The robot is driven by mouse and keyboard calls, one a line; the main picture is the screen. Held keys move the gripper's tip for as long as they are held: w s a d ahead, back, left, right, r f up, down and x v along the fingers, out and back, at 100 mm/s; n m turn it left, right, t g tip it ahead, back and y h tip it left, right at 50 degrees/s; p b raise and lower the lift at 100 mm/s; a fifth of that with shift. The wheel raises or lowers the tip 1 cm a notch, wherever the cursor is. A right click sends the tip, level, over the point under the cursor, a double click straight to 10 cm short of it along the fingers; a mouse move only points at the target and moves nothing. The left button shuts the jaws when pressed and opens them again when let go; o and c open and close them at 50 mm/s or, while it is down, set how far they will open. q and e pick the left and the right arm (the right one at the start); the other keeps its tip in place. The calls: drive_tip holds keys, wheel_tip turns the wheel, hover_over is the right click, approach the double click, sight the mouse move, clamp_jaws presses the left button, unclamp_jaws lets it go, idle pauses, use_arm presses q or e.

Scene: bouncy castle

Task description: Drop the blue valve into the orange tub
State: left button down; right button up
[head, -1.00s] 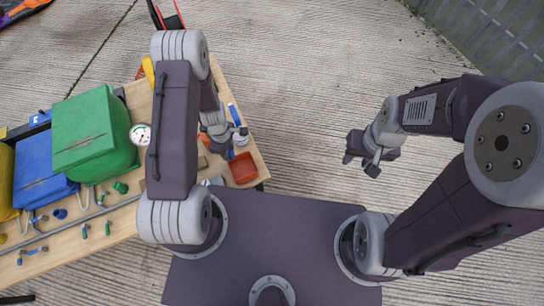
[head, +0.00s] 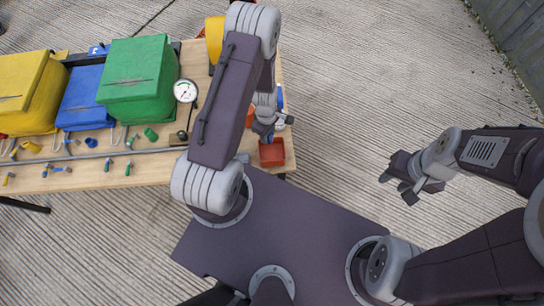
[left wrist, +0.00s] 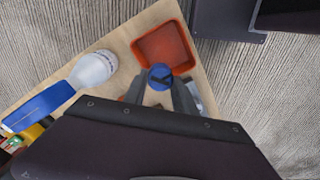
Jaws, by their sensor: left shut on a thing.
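The orange tub (head: 272,153) is a small, open, red-orange square tray near the right end of the wooden workbench. It also shows in the left wrist view (left wrist: 180,33), just beyond the fingertips. My left gripper (head: 266,133) is above the bench beside the tub, on its far side in the head view. In the left wrist view its fingers (left wrist: 160,88) are shut on the round blue valve (left wrist: 160,75), which overlaps the tub's near edge in the picture. The valve's height above the tub is unclear. My right gripper (head: 398,188) hangs over bare ground with its fingers apart, empty.
A green box (head: 138,78), blue box (head: 82,98), yellow box (head: 28,92) and gauge (head: 185,90) stand along the bench. Several small valves lie in front. Ground to the right is clear.

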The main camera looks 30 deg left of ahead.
use_arm(q)
drive_tip(key=shift+f, duration=0.45)
drive_tip(key=shift+r, duration=0.1)
use_arm(e)
drive_tip(key=shift+d+f, duration=0.1)
drive_tip(key=shift+f, duration=0.3)
use_arm(q)
drive_tip(key=c, duration=0.9)
unclamp_jaws()
drive_tip(key=shift+r, duration=0.3)
wheel_tip(320, 180, up, 8)
drive_tip(key=shift+s+r+p, duration=0.1)
drive_tip(key=shift+r+p, duration=0.15)
drive_tip(key=shift+p, duration=0.45)
use_arm(e)
drive_tip(key=shift+r, duration=0.65)
